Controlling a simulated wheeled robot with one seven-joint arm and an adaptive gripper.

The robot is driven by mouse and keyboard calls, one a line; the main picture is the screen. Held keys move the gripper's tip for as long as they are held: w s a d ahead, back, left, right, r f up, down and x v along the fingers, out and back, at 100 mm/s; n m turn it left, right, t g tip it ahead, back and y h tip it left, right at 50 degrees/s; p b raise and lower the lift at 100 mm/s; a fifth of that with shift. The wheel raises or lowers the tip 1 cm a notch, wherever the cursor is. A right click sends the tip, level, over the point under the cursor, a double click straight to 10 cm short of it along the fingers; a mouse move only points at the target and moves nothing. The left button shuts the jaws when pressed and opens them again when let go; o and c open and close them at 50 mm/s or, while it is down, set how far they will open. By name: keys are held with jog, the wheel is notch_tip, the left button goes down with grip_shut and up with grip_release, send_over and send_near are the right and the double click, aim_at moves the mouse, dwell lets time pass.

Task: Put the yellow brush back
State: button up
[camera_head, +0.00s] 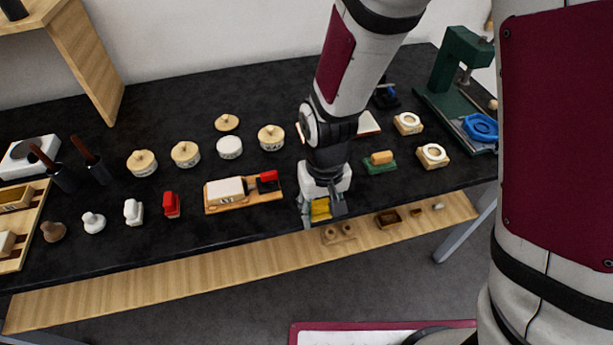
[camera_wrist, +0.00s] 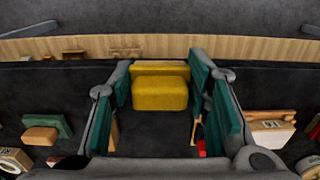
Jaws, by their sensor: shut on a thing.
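The yellow brush (camera_wrist: 160,92) is between the green-padded fingers of my gripper (camera_wrist: 160,100) in the wrist view. Whether the brush touches the table, I cannot tell. A similar tan block on a green base (camera_head: 380,161) sits to the right, behind my gripper.
A low wooden shelf (camera_head: 190,271) runs along the table's front edge. It holds a small wooden holder (camera_head: 339,233) and a dark open box (camera_head: 388,219). A wooden board (camera_head: 240,200) with a white block and red piece lies left of my gripper. A green press (camera_head: 458,62) stands back right.

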jog(key=w+a, duration=0.1)
jog(key=w, duration=0.3)
jog(key=w+a+f, duration=0.1)
jog(key=w, duration=0.3)
jog(key=w+a, duration=0.1)
jog(key=w, duration=0.4)
jog(key=shift+a+f, duration=0.15)
jog(key=shift+a, duration=0.05)
jog(key=shift+w+f+p, duration=0.1)
jog(key=shift+f+p, duration=0.25)
jog(key=shift+f, duration=1.4)
jog(key=o, duration=1.1)
jog(key=shift+f, duration=0.15)
notch_tip(320, 180, up, 12)
jog(key=b, duration=0.1)
jog(key=shift+r, duration=0.2)
jog(key=shift+r, duration=0.1)
